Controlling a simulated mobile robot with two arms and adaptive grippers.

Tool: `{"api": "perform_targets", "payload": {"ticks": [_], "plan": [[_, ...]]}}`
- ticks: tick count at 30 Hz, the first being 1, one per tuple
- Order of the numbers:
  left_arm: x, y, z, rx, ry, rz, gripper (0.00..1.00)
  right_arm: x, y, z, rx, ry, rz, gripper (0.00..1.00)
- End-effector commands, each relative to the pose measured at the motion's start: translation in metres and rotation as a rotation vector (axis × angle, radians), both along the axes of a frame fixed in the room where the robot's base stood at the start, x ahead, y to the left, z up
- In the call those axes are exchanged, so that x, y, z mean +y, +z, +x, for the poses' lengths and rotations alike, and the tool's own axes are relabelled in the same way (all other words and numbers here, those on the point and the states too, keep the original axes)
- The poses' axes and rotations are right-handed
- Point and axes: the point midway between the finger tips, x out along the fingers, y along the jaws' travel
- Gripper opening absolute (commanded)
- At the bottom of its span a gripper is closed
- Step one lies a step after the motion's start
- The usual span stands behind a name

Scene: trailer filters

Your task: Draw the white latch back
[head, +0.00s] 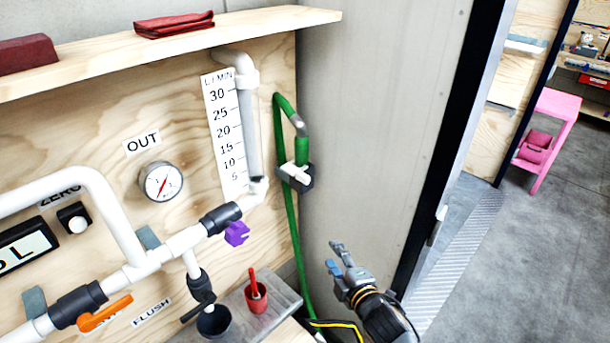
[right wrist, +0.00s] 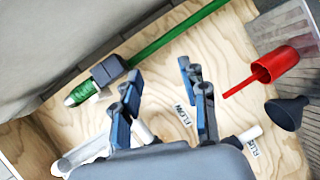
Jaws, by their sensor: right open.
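The white latch (head: 297,173) sits on a dark grey holder (head: 307,181) on the wooden panel, around the lower end of the green hose's fitting. In the right wrist view the dark holder (right wrist: 107,70) is at upper left, with a small pale part of the latch (right wrist: 101,94) just below it. My right gripper (head: 338,259) is open and empty, below and to the right of the latch, clear of it. In the right wrist view its fingers (right wrist: 160,88) are spread apart, with bare wood between them. My left gripper is not in view.
The green hose (head: 290,220) hangs below the holder. White pipes with a purple handle (head: 236,234) and an orange handle (head: 104,313) cross the panel. A red cup (head: 256,298) stands on a grey ledge (head: 285,291). A grey wall (head: 375,120) is to the right.

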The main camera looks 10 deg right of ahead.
Motion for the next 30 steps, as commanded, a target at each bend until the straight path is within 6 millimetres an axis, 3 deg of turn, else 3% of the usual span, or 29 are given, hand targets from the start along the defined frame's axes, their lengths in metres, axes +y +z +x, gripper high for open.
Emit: {"api": "perform_targets", "payload": {"ticks": [1,3,6,9,14,24,30], "plan": [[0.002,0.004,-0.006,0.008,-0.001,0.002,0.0,0.005,0.041,0.004,-0.074,0.024,-0.044,0.43],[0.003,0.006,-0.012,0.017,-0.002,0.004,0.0,0.012,0.082,0.004,-0.156,0.048,-0.099,0.43],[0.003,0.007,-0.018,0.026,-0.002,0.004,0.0,0.017,0.121,0.003,-0.235,0.067,-0.155,0.43],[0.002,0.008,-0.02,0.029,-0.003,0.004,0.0,0.02,0.14,0.002,-0.273,0.075,-0.182,0.43],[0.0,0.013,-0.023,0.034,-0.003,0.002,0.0,0.023,0.146,0.016,-0.284,0.075,-0.187,0.43],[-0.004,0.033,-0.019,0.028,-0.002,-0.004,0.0,0.037,0.146,0.086,-0.28,0.075,-0.184,0.43],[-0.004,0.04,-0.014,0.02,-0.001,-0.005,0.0,0.043,0.144,0.118,-0.28,0.075,-0.184,0.43]]}}
